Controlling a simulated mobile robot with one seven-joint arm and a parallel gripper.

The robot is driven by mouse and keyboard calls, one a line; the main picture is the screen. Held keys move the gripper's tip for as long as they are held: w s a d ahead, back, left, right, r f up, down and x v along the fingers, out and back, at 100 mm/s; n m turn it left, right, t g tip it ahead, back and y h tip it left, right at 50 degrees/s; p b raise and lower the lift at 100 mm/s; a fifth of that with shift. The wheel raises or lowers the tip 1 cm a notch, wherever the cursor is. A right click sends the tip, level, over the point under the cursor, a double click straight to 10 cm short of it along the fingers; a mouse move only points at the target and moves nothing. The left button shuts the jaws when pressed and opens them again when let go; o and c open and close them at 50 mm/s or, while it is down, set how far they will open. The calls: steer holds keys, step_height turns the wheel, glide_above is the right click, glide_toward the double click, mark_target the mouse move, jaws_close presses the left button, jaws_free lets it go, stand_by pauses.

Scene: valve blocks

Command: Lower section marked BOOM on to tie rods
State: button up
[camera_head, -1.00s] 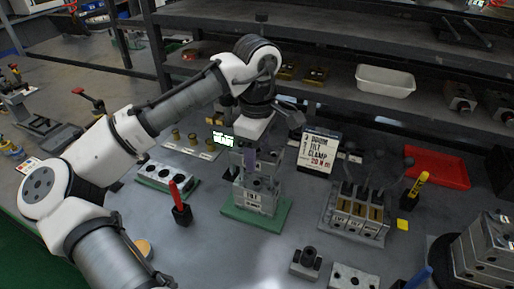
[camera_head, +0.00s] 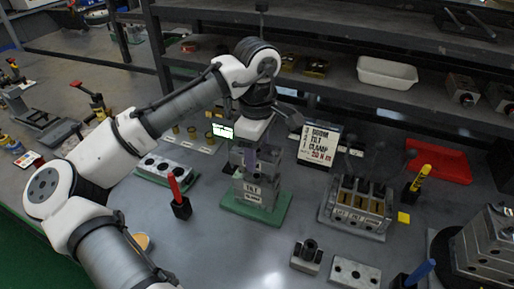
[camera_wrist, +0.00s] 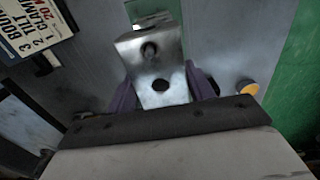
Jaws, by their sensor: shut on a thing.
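My gripper (camera_head: 256,160) has purple fingers and points down above the green base (camera_head: 280,208). In the wrist view, its fingers (camera_wrist: 162,88) are shut on a grey metal section (camera_wrist: 158,48) with a round hole. The section's lettering cannot be read in either view. A metal stack (camera_head: 258,192) on the green base carries a label reading TILT, directly below my gripper. The held section is at the top of this stack; I cannot tell whether they touch. The tie rods are not clearly distinguishable behind the fingers.
A card (camera_head: 319,143) listing BOOM, TILT, CLAMP and 20 N m stands behind the stack. A rack of labelled sections (camera_head: 358,205) is to the right, a red-handled tool (camera_head: 179,195) to the left. Loose metal blocks (camera_head: 355,272) lie in front. A shelf (camera_head: 330,50) overhangs the back.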

steer(key=shift+f+b, duration=1)
steer(key=shift+f, duration=1.05)
steer(key=o, duration=1.4)
step_height(320, 180, up, 14)
steer(key=shift+f, duration=0.1)
